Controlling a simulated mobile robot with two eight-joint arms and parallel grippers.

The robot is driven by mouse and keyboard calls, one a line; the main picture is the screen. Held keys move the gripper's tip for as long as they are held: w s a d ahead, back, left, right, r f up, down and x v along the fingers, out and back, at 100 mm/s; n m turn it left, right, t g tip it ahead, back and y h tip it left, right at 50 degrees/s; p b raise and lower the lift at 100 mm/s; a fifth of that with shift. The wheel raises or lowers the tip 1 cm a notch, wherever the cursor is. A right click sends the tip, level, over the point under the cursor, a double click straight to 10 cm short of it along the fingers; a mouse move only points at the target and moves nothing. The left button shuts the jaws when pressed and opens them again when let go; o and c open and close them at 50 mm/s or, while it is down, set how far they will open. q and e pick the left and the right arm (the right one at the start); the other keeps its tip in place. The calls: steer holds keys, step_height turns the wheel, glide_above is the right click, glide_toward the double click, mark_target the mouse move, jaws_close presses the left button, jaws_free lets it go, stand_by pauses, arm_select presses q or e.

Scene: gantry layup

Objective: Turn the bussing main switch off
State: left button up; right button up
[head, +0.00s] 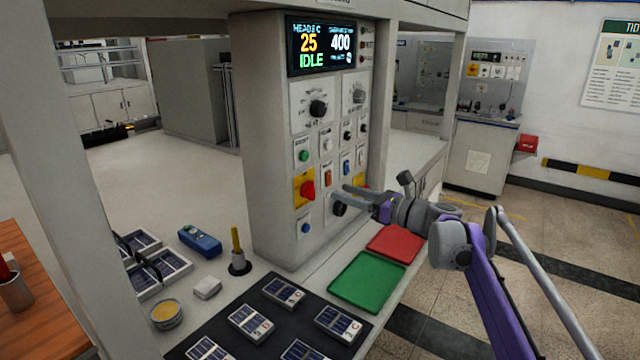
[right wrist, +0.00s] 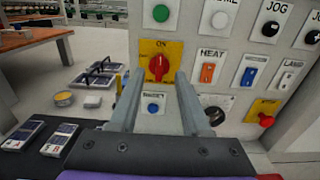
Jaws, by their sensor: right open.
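The red rotary main switch (head: 307,190) sits on a yellow plate on the front of the grey control panel. It also shows in the right wrist view (right wrist: 158,67), with "ON" above it and its handle seemingly upright. My right gripper (head: 338,193) is open and empty, its fingers pointing at the panel. In the right wrist view the switch appears between the two fingertips (right wrist: 158,80). The fingers look apart from the knob, but the exact gap is hard to tell. My left gripper is not in view.
A blue button (right wrist: 152,108) lies below the switch. A red button on a yellow plate (right wrist: 264,115) and a black knob (head: 339,208) are to the right. A display (head: 325,45) reads IDLE. Green (head: 367,283) and red (head: 396,243) trays lie below my right arm.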

mark_target(314, 183)
steer(key=p+x, duration=0.1)
steer(key=x, duration=0.7)
steer(key=shift+w+a, duration=0.1)
steer(key=shift+w, duration=0.1)
jaws_close()
